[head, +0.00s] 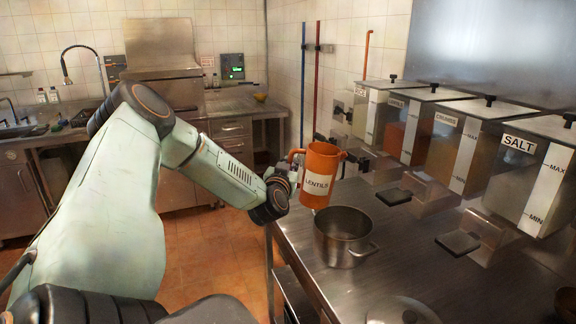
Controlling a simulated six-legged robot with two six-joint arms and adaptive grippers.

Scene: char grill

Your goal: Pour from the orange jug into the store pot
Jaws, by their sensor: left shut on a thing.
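The orange jug (320,168) carries a white label reading LENTILS. It looks upright, with a handle on its left side. My left gripper (290,180) is shut on the jug at its left side; the fingers are small and partly hidden here. The store pot (345,238) is a steel pot with side handles on the metal counter. It stands just below and in front of the jug, and its visible inside looks empty. The jug's base is near the pot's far rim in the picture; I cannot tell the exact gap. My right gripper is not in view.
Steel dispensers stand along the right, one labelled SALT (518,145), with black-topped levers (458,243) jutting over the counter (400,270). A pale round dish (402,310) lies at the front edge. A sink (20,125) is at the far left.

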